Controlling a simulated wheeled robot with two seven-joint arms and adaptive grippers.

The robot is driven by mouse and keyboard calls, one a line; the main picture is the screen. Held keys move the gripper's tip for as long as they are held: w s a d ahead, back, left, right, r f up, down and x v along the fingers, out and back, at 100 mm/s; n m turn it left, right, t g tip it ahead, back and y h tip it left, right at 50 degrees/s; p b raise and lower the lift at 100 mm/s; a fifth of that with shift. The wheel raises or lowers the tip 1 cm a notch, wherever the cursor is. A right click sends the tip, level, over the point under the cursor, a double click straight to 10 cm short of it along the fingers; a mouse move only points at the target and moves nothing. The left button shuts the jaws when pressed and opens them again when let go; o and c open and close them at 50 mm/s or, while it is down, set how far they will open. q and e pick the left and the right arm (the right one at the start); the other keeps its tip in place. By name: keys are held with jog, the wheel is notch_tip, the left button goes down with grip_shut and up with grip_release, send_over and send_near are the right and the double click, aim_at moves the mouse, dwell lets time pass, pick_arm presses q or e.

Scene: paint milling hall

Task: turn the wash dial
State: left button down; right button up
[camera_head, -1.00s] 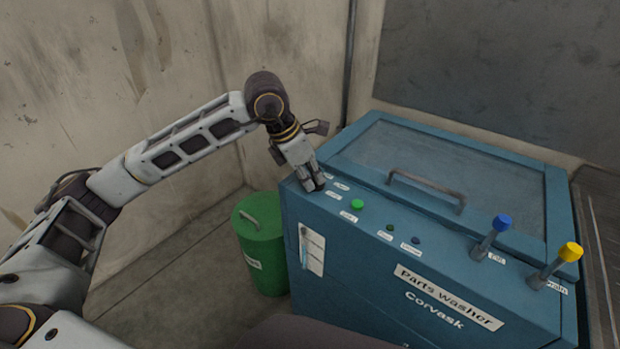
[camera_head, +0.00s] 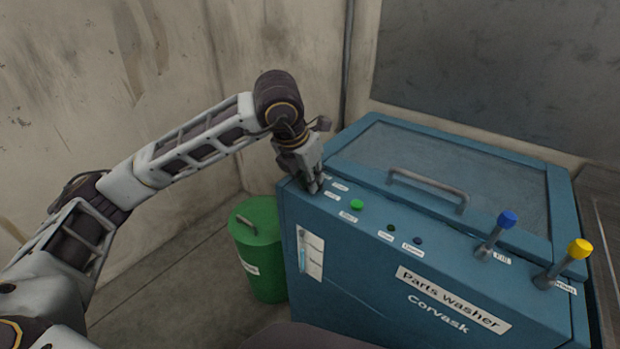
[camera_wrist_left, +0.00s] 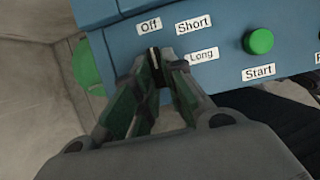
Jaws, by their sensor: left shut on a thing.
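The blue parts washer (camera_head: 390,290) fills the right of the head view. My left gripper (camera_head: 315,186) reaches down to the left end of its top panel. In the left wrist view the gripper (camera_wrist_left: 162,66) is shut on the wash dial (camera_wrist_left: 154,54), a small dark knob with a pale line. The fingers hide most of the dial. The labels Off (camera_wrist_left: 149,26), Short (camera_wrist_left: 194,23) and Long (camera_wrist_left: 203,55) lie around it. The pale line lies roughly towards Off, though its exact setting is unclear. My right gripper is not in view.
A green start button (camera_head: 357,204) sits right of the dial. A blue-topped lever (camera_head: 507,219) and a yellow-topped lever (camera_head: 579,248) stand farther right. The lid handle (camera_head: 430,186) is behind the panel. A green bin (camera_head: 258,245) stands left of the washer.

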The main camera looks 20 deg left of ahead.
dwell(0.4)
pick_arm(q)
jog(key=c, duration=1.5)
grip_release()
jog(key=shift+r, duration=0.1)
jog(key=shift+v, duration=5.9)
